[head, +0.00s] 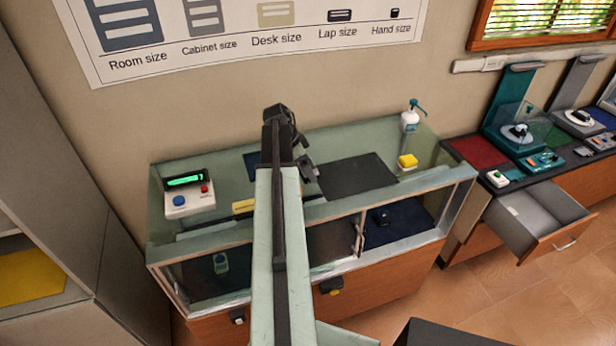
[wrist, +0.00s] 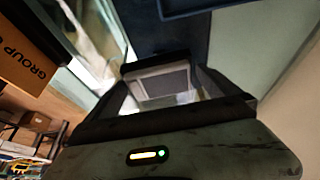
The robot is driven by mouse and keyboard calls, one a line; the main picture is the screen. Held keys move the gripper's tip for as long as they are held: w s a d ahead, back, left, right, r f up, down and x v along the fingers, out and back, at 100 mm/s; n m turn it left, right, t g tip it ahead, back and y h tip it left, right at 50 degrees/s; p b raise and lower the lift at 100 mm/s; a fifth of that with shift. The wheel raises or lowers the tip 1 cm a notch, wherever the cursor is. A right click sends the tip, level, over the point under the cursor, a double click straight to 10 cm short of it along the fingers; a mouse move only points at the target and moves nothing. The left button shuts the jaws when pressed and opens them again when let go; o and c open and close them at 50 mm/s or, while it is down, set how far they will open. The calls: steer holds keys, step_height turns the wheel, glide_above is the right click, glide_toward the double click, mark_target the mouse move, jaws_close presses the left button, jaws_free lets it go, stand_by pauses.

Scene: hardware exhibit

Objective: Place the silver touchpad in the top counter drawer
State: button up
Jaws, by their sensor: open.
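My gripper (head: 307,170) is over the glass-topped display case in the head view. In the wrist view its dark jaws (wrist: 170,85) are apart. A pale silver-grey, roughly square piece (wrist: 165,82) shows between them and looks like the silver touchpad. I cannot tell whether the jaws touch it. In the head view I cannot make the touchpad out; the arm and gripper cover that spot. A drawer (head: 516,221) with a wooden front stands pulled out from the counter at the right, well away from my gripper. The visible part of its inside looks empty.
The display case (head: 320,210) has glass walls and raised edges. Several devices stand on the right counter. Floor (head: 480,290) is clear below the drawer.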

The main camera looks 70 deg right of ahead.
steer(key=shift+r, duration=0.1)
steer(key=c, duration=1.3)
